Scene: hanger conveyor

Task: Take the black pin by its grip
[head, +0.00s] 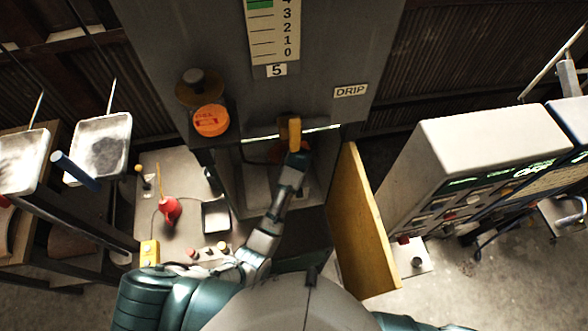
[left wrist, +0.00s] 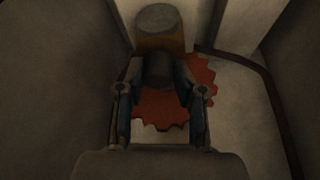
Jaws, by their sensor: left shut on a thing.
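My left gripper (head: 298,153) reaches into the open recess under the grey panel. In the left wrist view its two fingers (left wrist: 160,72) stand on either side of a short dark cylinder, which looks like the black pin (left wrist: 158,66), and are shut on it. An orange-brown cylinder (left wrist: 160,32) with a grey end is just beyond the pin; it also shows as a yellow-orange piece (head: 295,130) in the head view. A red toothed wheel (left wrist: 200,75) lies behind the fingers, partly hidden by them. My right gripper is not in view.
A yellow door (head: 362,225) stands open at the recess's right side. An orange round container (head: 211,120) is at its upper left. A pale cabinet (head: 490,145) stands at right.

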